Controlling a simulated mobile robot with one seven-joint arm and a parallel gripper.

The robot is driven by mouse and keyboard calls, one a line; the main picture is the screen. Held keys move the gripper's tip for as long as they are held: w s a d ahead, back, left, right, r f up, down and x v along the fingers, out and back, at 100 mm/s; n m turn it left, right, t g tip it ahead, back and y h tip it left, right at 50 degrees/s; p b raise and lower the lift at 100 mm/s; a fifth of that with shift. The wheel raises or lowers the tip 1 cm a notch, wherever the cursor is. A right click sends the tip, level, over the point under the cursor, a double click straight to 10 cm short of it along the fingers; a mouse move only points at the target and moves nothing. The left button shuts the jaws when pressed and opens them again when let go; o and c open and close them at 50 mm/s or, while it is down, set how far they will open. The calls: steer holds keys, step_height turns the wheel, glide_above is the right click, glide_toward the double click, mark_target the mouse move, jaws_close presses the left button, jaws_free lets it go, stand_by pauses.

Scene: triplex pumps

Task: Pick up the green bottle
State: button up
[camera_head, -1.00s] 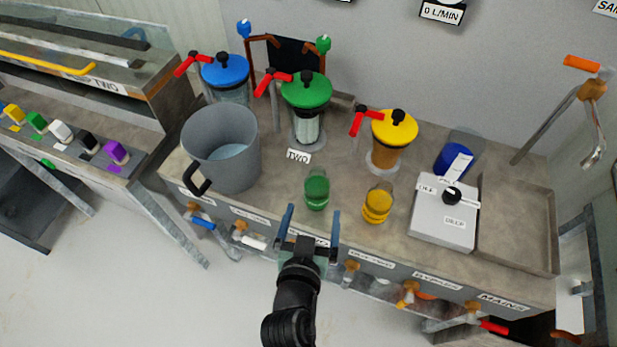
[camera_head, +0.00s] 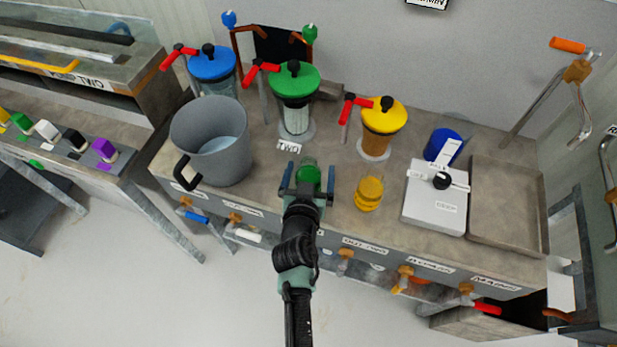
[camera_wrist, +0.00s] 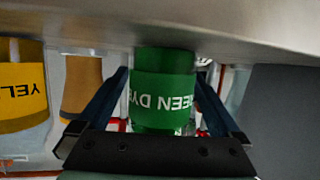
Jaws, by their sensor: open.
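The green bottle (camera_head: 309,174) stands on the counter in the head view, in front of the "TWO" label. My gripper (camera_head: 307,178) is open, with one finger on each side of the bottle. In the wrist view the green bottle (camera_wrist: 163,92), marked "GREEN DY…", is between the two spread fingers (camera_wrist: 162,100). Narrow gaps show beside it, so the fingers do not look closed on it. The bottle's lower part is partly hidden by my gripper in the head view.
A yellow bottle (camera_head: 369,193) stands close to the right. A grey jug (camera_head: 212,145) is to the left. Behind are green-lidded (camera_head: 294,85) and yellow-lidded (camera_head: 384,120) pump vessels. A white box (camera_head: 436,200) and a tray (camera_head: 507,243) are at the right.

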steer(key=shift+c, duration=0.2)
steer(key=shift+w, duration=0.1)
jaws_close()
steer(key=shift+r, duration=0.15)
stand_by(0.3)
step_height(320, 180, up, 10)
steer(key=p, duration=0.3)
stand_by(0.8)
